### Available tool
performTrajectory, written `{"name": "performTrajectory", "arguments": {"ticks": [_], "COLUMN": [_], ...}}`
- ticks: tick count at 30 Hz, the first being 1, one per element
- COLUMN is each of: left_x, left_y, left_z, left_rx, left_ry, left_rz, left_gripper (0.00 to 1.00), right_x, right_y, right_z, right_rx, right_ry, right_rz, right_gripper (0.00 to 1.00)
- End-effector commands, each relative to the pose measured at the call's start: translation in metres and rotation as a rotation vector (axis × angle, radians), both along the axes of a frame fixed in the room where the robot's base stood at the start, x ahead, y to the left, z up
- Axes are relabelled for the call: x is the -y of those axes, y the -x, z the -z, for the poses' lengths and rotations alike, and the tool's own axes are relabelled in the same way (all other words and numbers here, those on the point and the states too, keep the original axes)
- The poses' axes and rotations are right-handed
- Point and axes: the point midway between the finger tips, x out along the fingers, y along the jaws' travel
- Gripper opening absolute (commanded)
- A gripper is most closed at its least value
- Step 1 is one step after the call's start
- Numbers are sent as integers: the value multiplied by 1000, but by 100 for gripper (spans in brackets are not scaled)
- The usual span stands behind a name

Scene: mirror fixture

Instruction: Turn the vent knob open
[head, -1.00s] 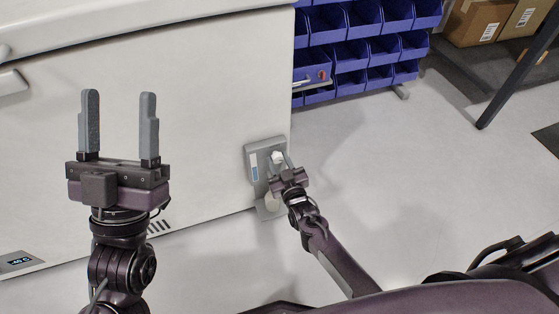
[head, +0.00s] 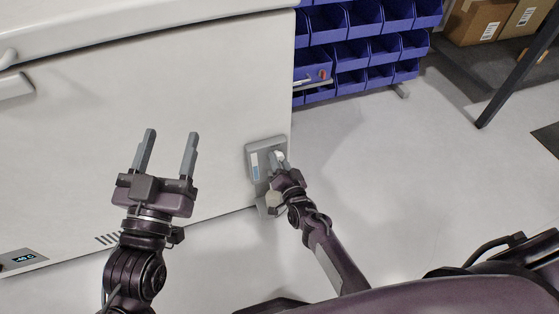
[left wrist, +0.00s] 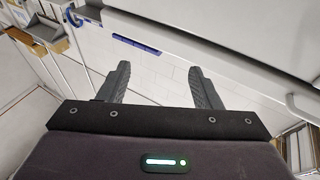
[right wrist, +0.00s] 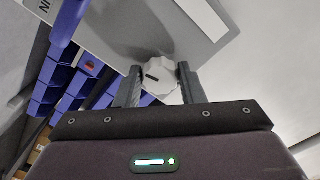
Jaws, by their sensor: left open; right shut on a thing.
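The vent knob is white and faceted with a dark mark on its face; it shows between the fingers in the right wrist view (right wrist: 160,72). It sits on a grey panel (head: 252,152) at the lower right of the white cabinet, also seen in the right wrist view (right wrist: 120,25). My right gripper (head: 281,162) is at the panel, its fingers closed on the knob's two sides. It hides part of the knob in the head view. My left gripper (head: 172,133) is open and empty in front of the cabinet, apart from the knob.
The large white cabinet (head: 150,90) fills the left, with a small display (head: 24,259) low on it. Blue bins (head: 350,55) stand behind its right edge. Cardboard boxes (head: 478,22) sit on a shelf at top right. The floor (head: 420,170) to the right is clear.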

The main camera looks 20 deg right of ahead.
Motion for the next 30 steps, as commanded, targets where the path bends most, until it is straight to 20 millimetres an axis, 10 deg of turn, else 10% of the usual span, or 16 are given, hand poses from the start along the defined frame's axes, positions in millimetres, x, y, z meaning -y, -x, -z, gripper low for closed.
{"name": "performTrajectory", "arguments": {"ticks": [25,26,30], "left_x": [2,2,2], "left_y": [-1,-1,-1], "left_z": [19,19,19], "left_rx": [-82,-82,-82], "left_ry": [-33,-33,-32], "left_rz": [3,3,3], "left_gripper": [58,58,58], "right_x": [0,0,0], "right_y": [1,1,1], "right_z": [2,2,1], "right_rx": [-9,-9,-8], "right_ry": [-139,-138,-138], "right_rz": [0,0,0], "right_gripper": [13,38,56]}}
